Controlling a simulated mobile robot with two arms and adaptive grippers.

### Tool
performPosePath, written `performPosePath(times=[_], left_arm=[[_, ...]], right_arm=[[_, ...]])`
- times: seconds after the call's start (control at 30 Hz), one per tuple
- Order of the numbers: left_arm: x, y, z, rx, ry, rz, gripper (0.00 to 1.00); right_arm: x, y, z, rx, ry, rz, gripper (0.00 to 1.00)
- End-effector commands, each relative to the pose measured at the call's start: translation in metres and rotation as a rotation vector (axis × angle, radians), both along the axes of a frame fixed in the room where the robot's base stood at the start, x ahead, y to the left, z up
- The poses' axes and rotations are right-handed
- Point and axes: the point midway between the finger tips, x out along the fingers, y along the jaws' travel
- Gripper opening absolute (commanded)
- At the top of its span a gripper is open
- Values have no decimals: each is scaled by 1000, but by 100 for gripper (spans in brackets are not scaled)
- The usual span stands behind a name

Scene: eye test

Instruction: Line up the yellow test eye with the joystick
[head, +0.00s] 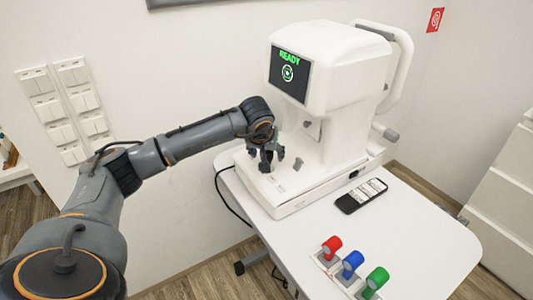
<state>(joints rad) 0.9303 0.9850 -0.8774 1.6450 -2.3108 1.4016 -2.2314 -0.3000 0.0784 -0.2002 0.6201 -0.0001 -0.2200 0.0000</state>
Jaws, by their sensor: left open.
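The white eye-test machine (340,85) stands on the table. Its screen (289,75) shows green "READY" over a green ring mark. My left gripper (268,160) is open, fingers pointing down, low over the machine's base on the side below the screen. A small grey knob (298,164) stands on the base just right of the fingers, apart from them. It looks like the joystick, but I cannot be sure; the fingers hide the spot between them. I see no yellow test eye; the machine's far side is hidden. My right gripper is not in view.
Red (331,247), blue (351,263) and green (376,281) test eyes stand in a row at the table's front edge. A phone (361,195) lies beside the machine. The white table (430,235) is clear on the right. Switches (65,108) are on the wall.

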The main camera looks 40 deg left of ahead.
Motion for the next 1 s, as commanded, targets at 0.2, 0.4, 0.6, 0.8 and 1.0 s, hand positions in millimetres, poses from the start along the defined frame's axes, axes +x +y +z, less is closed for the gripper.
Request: performPosePath(times=[0.2,0.4,0.6,0.8,1.0], left_arm=[[-2,-2,6,-2,-3,-1,63],[-17,-8,36,0,-5,-2,63],[-37,-16,73,0,-4,-1,63],[-51,-21,97,0,-2,-1,63],[-56,-23,104,-1,0,0,63]], right_arm=[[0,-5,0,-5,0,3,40],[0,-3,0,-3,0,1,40],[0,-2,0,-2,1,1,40],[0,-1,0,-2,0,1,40],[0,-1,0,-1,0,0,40]])
